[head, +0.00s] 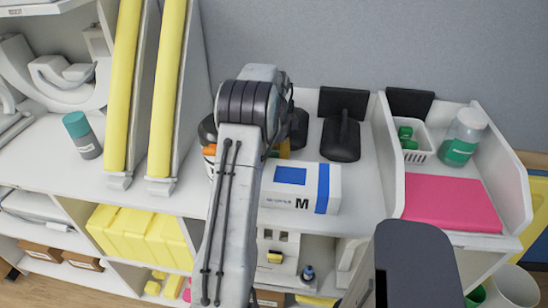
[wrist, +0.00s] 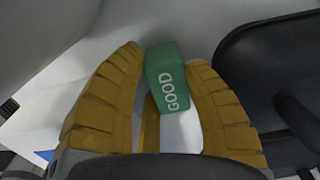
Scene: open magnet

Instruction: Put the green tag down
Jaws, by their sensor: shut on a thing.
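The green tag (wrist: 168,82), lettered "GOOD", stands between the yellow fingers of my gripper (wrist: 164,62) in the wrist view. My gripper is shut on it, and its upper end shows between the fingertips. A pale surface lies behind the tag; I cannot tell whether the tag touches it. In the head view my arm hides the tag and most of the gripper.
A white box marked "M" (head: 301,188) lies on the white counter beside my arm. A black stand (head: 341,138) is behind it. To the right are a white basket (head: 415,155) with green pieces, a green-labelled jar (head: 462,138) and a pink pad (head: 450,203).

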